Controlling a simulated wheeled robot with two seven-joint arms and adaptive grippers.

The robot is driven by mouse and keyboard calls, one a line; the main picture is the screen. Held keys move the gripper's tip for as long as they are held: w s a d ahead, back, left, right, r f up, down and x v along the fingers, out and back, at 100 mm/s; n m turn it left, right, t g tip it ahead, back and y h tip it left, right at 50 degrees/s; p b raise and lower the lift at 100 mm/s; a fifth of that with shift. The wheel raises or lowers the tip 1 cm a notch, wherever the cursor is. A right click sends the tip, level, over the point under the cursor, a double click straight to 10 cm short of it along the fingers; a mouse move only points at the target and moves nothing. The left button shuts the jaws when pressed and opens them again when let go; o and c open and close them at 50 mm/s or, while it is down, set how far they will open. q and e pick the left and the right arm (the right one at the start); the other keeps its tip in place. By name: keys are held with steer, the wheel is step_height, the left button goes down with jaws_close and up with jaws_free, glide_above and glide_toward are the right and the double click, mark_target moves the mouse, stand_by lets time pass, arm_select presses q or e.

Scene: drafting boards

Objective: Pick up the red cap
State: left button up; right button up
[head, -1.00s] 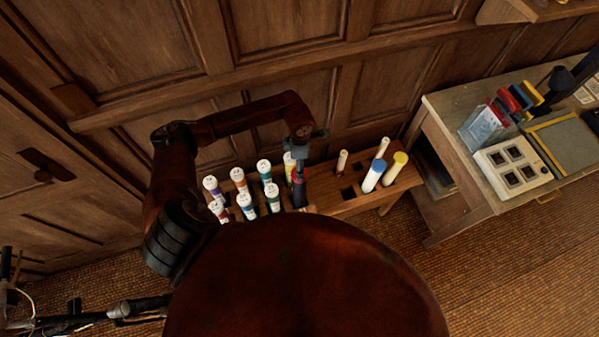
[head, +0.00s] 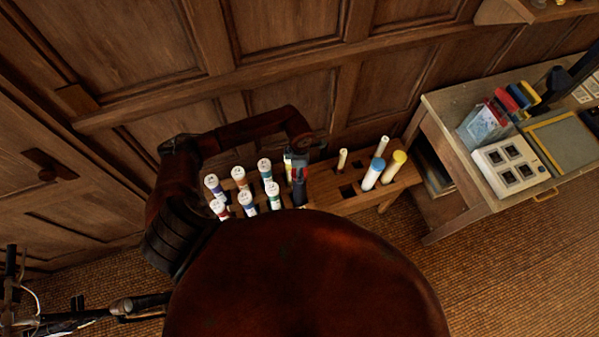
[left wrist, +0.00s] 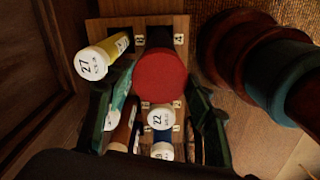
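The red cap (left wrist: 161,77) is a large red disc in the left wrist view, on top of a dark tube in the wooden rack (head: 345,205). In the head view only a little red of the cap (head: 299,175) shows below my left gripper (head: 301,163). In the left wrist view the two dark green fingers of the left gripper (left wrist: 160,88) stand apart, one on each side of the cap. Whether they touch it cannot be told. The tube's lower part is hidden. My right gripper is in neither view.
Several white-capped tubes (head: 265,165) crowd the rack's left half. A yellow tube (left wrist: 100,58) with a white cap stands close to the left finger. Blue-capped (head: 378,164) and yellow-capped (head: 399,157) tubes stand at the rack's right. A workbench (head: 450,100) is further right.

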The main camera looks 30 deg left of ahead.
arm_select(q)
steer(key=c, duration=0.3)
